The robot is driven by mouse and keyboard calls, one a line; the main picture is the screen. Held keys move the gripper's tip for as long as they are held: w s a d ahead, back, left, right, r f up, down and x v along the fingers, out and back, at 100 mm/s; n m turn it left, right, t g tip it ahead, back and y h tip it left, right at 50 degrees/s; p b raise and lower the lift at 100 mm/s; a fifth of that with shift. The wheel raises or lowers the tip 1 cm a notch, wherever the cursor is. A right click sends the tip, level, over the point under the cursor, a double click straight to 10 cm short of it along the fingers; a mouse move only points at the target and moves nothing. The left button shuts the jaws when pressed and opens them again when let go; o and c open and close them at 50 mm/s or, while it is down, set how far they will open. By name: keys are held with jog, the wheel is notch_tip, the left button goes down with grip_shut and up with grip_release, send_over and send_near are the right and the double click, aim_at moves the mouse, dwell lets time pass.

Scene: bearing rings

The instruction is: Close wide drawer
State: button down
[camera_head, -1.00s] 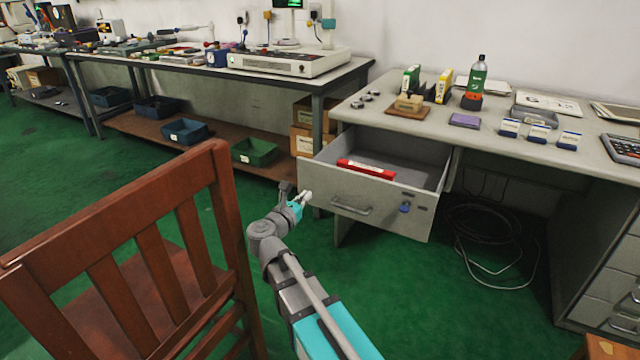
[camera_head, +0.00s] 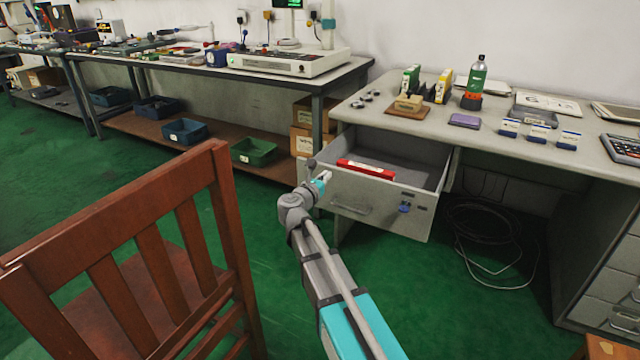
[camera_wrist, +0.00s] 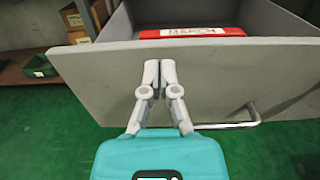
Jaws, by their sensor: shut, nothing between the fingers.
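The wide drawer (camera_head: 385,207) is pulled out from under the grey desk, with its front facing me. A red box (camera_head: 366,169) lies inside it. The drawer handle (camera_head: 350,207) is on the left part of its front; it also shows in the wrist view (camera_wrist: 228,125), to the right of my fingers. My gripper (camera_head: 326,175) is shut and empty, at the upper left of the drawer front. In the wrist view my gripper (camera_wrist: 159,68) has its fingertips together in front of the grey panel, below its top edge. I cannot tell whether they touch it.
A wooden chair (camera_head: 120,250) stands at the left, close to my arm. A long workbench (camera_head: 200,70) runs along the back left. The desk top (camera_head: 420,125) holds small items and a green bottle (camera_head: 476,82). Cables (camera_head: 490,235) lie under the desk. Green floor is open before the drawer.

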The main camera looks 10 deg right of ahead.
jog(key=shift+x, duration=0.9)
